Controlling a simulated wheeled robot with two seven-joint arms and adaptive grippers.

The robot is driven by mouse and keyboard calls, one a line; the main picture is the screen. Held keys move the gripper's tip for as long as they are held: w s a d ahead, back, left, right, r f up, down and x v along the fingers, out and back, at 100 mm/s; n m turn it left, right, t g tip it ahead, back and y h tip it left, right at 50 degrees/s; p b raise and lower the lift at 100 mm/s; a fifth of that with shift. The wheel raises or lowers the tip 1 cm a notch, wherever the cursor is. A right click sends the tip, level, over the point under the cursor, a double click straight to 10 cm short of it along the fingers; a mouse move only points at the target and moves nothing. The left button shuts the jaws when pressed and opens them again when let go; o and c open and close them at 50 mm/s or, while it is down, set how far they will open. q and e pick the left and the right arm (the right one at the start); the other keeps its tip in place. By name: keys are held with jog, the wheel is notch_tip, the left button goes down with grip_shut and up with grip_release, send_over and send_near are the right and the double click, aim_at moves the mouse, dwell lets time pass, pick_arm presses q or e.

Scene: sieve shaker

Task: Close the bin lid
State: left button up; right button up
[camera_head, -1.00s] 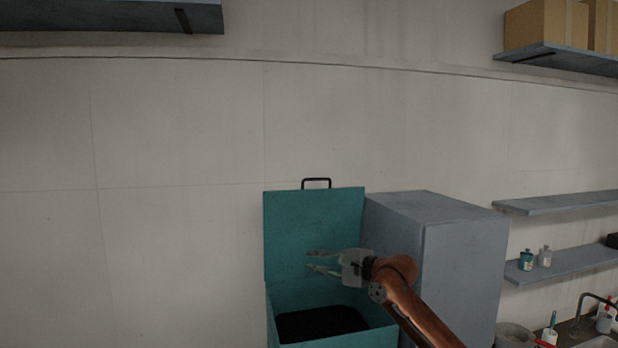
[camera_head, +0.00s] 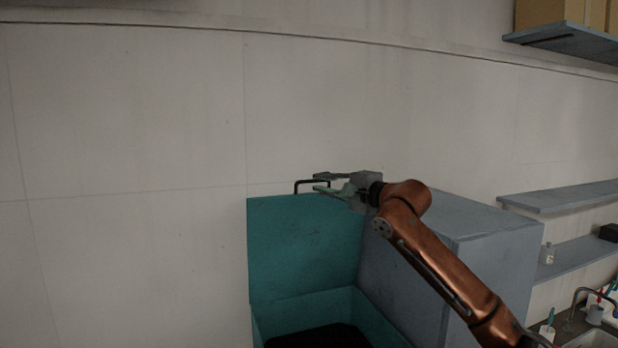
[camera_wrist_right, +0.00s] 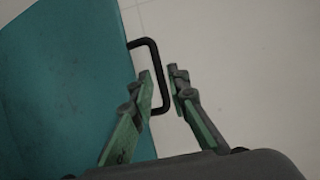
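The teal bin lid (camera_head: 300,240) stands raised, upright against the wall behind the bin (camera_head: 305,308), whose dark inside shows. A black bar handle (camera_head: 297,187) sits on the lid's top edge; it also shows in the right wrist view (camera_wrist_right: 152,42). My right gripper (camera_head: 319,182) is at the handle, fingers apart. In the right wrist view, the handle's outer bar lies between the two open fingertips (camera_wrist_right: 161,72), close to the left one; contact cannot be told. My left gripper is not in view.
A grey cabinet (camera_head: 492,270) stands right beside the bin, under my right arm. Wall shelves (camera_head: 560,197), a small bottle (camera_head: 547,254) and a sink (camera_head: 592,340) are farther right. The wall left of the bin is clear.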

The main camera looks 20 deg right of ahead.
aim_at(312, 181)
jog(key=p+x, duration=0.1)
jog(key=x, duration=0.3)
jog(key=shift+w+p, duration=0.2)
jog(key=shift+p, duration=0.15)
jog(key=shift+f, duration=0.1)
jog(key=shift+w, duration=0.1)
jog(key=shift+c, duration=0.2)
grip_shut()
